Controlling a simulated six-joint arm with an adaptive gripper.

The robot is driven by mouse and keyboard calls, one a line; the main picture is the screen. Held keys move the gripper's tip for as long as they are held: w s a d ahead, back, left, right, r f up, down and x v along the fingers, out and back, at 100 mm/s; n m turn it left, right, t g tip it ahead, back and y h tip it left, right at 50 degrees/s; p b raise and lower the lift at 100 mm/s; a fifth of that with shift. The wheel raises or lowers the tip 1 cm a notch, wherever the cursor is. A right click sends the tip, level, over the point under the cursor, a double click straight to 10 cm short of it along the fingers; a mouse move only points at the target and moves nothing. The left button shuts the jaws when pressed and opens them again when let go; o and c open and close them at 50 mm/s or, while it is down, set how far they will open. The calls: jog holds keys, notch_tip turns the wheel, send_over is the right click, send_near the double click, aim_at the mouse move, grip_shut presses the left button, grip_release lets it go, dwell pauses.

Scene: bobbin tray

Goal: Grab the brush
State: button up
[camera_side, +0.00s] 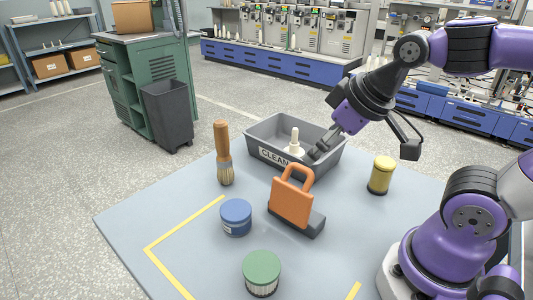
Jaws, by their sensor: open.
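The brush (221,140) stands upright on the grey-blue table, bristles down, with a brown wooden handle and a grey band above the pale bristles. It is left of the grey tray (335,156) labelled "CLEAN". My gripper (317,152) is open and points down over the right part of the tray, to the right of the brush and well apart from it. A white bobbin-like piece (294,145) stands in the tray beside my gripper. I cannot tell whether my fingertips touch anything in the tray; the tray's inside is partly hidden.
An orange-handled tool (291,203) with a dark base stands in front of the tray. A blue-lidded jar (236,216), a green-lidded jar (262,272) and a yellow spool (381,175) stand on the table (130,217). Yellow tape marks its front; the left is clear.

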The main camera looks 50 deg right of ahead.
jog(key=w+d+n+t+h, duration=0.1)
jog(key=w+d+n+t, duration=0.1)
jog(key=w+n, duration=0.4)
jog(key=r+n+t+h, duration=0.1)
jog(key=n+t, duration=0.8)
jog(key=n, duration=1.7)
send_over(226, 134)
jog(key=s, duration=0.1)
jog(key=shift+n+t, duration=0.3)
jog(key=shift+n, duration=0.4)
jog(key=f, duration=0.7)
jog(key=shift+s+a+f, duration=0.1)
jog(key=shift+s+a, duration=0.1)
jog(key=shift+w+d+r, duration=0.1)
jog(key=shift+w+d, duration=0.05)
jog(key=shift+w, duration=0.35)
jog(key=shift+w+d+r, duration=0.1)
jog(key=shift+w, duration=0.4)
jog(key=shift+w+r, duration=0.1)
jog(key=shift+w, duration=0.45)
